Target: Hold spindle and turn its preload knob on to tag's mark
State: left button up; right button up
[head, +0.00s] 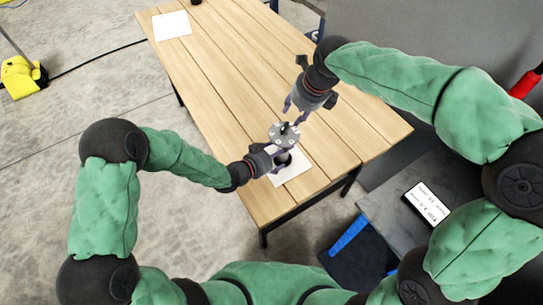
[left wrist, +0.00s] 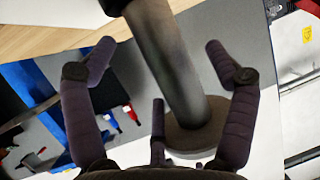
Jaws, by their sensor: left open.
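The spindle (head: 285,132) has a round grey disc head with dark spots and a small dark upright piece on top. It stands near the table's front end. In the left wrist view its dark post (left wrist: 172,65) leans across the picture down to a round base (left wrist: 197,130). My left gripper (head: 279,157) is open at the post below the head, with fingers (left wrist: 160,52) on both sides and visible gaps. My right gripper (head: 294,112) is above and behind the head, its fingers apart and empty. A white tag (head: 427,204) with dark print, too small to read, lies at the right.
The spindle stands at a white sheet (head: 291,169) on the wooden table (head: 225,80). Another white sheet (head: 172,25) lies at the far left end. The middle of the table is clear. A grey surface (head: 385,205) bears the tag. A yellow object (head: 20,77) is on the floor.

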pick_arm(q)
jog(key=shift+w+d+f, duration=0.25)
jog(key=shift+w+d, duration=0.1)
jog(key=shift+w, duration=0.05)
